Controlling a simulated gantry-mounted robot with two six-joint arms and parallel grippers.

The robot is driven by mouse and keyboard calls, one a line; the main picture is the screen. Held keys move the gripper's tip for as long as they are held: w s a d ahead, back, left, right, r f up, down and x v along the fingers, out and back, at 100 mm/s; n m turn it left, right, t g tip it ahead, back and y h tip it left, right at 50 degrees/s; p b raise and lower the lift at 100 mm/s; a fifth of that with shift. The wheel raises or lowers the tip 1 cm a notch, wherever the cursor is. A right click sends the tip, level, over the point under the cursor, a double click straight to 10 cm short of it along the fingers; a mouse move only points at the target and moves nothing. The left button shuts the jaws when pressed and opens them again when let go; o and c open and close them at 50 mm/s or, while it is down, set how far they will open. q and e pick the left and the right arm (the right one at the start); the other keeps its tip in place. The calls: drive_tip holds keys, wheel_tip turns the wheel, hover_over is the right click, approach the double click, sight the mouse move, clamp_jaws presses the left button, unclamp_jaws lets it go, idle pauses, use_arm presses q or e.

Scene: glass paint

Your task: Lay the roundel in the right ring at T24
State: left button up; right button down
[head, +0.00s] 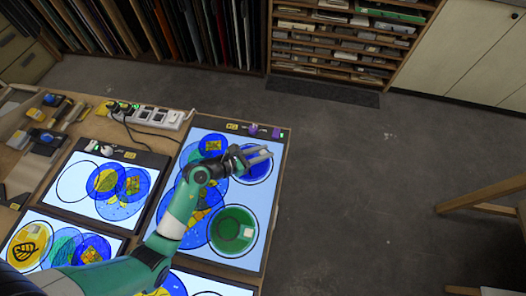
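My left gripper (257,157) hangs over the upper right part of the tall light panel (222,262). Its two grey fingers look spread, with blue showing between them. A blue disc (259,173) lies under or just below the fingers, in a dark ring; whether they touch it is unclear. A green roundel (232,222) with a pale square on it sits in a ring lower on the same panel. Blue discs with yellow pieces (213,146) are on its left part, partly hidden by my arm. I cannot read any label T24. My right gripper is out of view.
Other light panels with patterned discs lie to the left (72,182) and lower left (30,243). A power strip (158,117), cables and tools (50,140) are at the table's back left. Floor is open to the right; a wooden stool (485,195) stands far right.

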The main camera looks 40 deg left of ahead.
use_arm(q)
drive_tip(key=o, duration=0.4)
drive_tip(key=shift+r, duration=0.25)
drive_tip(key=p+v, duration=0.3)
drive_tip(key=v, duration=0.9)
drive_tip(key=shift+s+f, duration=0.1)
drive_tip(key=shift+f, duration=0.05)
